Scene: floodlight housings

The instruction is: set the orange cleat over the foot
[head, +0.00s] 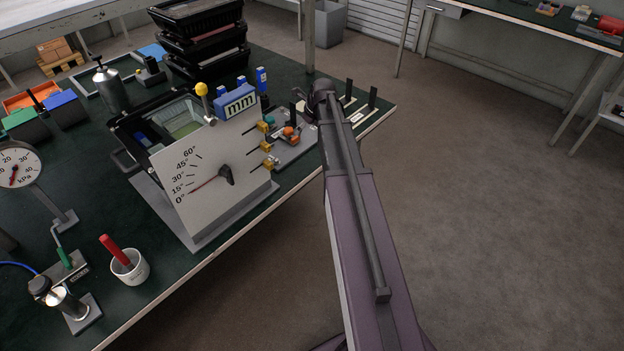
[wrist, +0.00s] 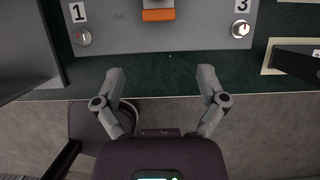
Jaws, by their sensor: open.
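An orange part (wrist: 158,15), which looks like the cleat, shows at the top edge of the wrist view, on a grey plate (wrist: 120,38) between the numbers 1 and 3. In the head view the orange part (head: 291,133) sits among dark pieces on this plate, near the table's right edge. I cannot make out the foot for certain. My gripper (wrist: 162,86) is open and empty. Its fingers are spread wide over the table's front edge, apart from the orange part. In the head view my arm hides much of the gripper.
Round metal knobs (wrist: 84,37) sit by the plate's numbers. A dark block (wrist: 298,62) lies right of the plate, and a grey panel (wrist: 22,45) stands left. In the head view, the dial board (head: 215,175) stands left of the plate. Floor (head: 500,220) is clear at right.

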